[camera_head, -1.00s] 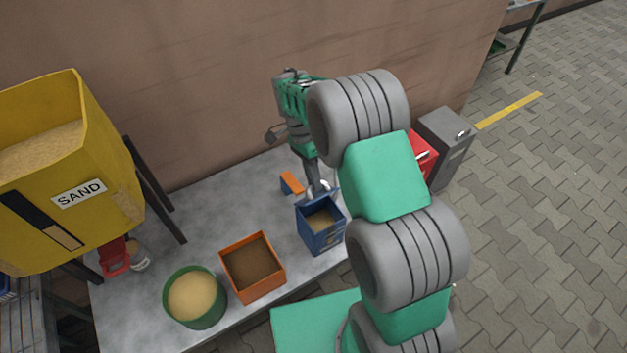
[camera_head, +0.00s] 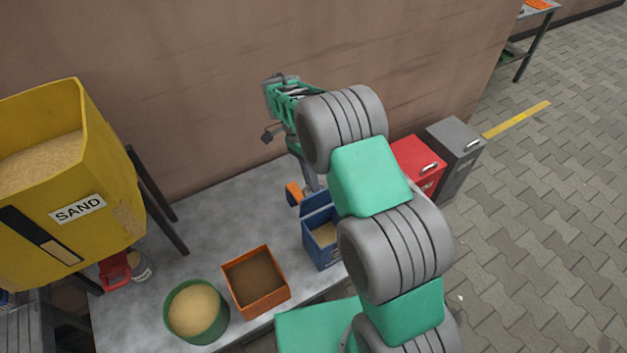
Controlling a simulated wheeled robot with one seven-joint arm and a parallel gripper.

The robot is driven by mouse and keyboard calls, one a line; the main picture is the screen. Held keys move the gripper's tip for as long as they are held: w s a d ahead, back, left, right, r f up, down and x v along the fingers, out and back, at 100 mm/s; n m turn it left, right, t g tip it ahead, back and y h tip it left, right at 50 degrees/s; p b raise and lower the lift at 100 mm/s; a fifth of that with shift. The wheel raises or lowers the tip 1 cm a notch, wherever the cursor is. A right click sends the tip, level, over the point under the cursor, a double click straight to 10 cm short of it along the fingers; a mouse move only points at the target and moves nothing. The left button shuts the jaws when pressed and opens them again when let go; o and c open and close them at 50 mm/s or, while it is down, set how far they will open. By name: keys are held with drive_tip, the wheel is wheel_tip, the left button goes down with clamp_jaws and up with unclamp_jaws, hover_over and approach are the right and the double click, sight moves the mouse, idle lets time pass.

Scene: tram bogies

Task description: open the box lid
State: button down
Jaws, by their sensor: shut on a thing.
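The blue box (camera_head: 322,250) stands on the grey table, with sandy fill visible inside, so its top is open. Its blue lid (camera_head: 317,207) appears raised at the back of the box, toward the wall. My gripper (camera_head: 312,188) points down at the lid's upper edge and is shut on it, as far as the small view shows. The fingertips are hard to make out. My arm hides the right side of the box.
An orange crate (camera_head: 283,298) and a green tub of sand (camera_head: 170,314) stand left of the box. An orange piece (camera_head: 294,193) lies beside my gripper. Red (camera_head: 424,183) and grey (camera_head: 459,178) bins stand right. A yellow sand hopper (camera_head: 110,225) is at left. The table's back left is clear.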

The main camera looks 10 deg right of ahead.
drive_tip(key=shift+w+a+f, duration=0.1)
drive_tip(key=shift+w+f, duration=0.05)
drive_tip(key=shift+f, duration=0.15)
drive_tip(key=c, duration=1.8)
unclamp_jaws()
drive_tip(key=shift+o, duration=0.8)
drive_tip(key=shift+w+a+f, duration=0.1)
drive_tip(key=shift+w+a, duration=0.1)
drive_tip(key=shift+o, duration=1.4)
drive_tip(key=p+v, duration=0.6)
drive_tip(key=v, duration=0.2)
